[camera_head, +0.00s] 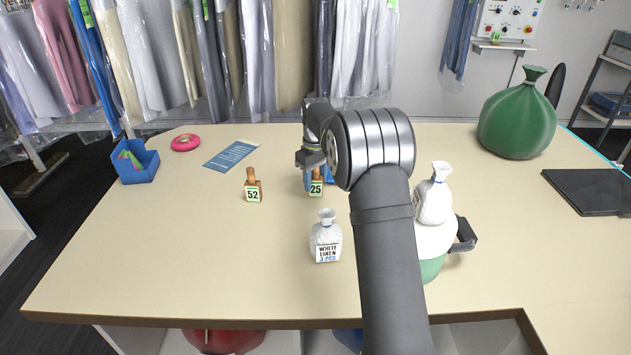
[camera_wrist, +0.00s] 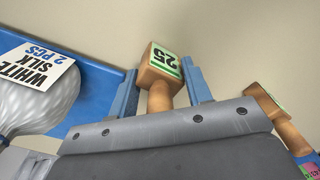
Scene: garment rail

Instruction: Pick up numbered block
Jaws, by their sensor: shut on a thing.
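Block 25 (camera_head: 316,188) is a small brown wooden block with a neck and a green-edged label. It also shows in the wrist view (camera_wrist: 159,66), with its neck between my gripper's two blue fingers. My gripper (camera_head: 312,180) is shut on this neck, pointing down near the middle of the table; its fingers also show in the wrist view (camera_wrist: 161,90). I cannot tell whether the block touches the table. Block 52 (camera_head: 253,187) stands upright to the left. A second wooden block (camera_wrist: 272,112), its number unreadable, lies right of my fingers in the wrist view.
A white linen bag (camera_head: 325,240) stands in front. Another white bag (camera_head: 434,197) sits right of my arm. A bag labelled white silk (camera_wrist: 38,95) is by a blue surface. A blue bin (camera_head: 138,163), pink tape (camera_head: 186,142) and green sack (camera_head: 517,120) stand further off. The left front table is clear.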

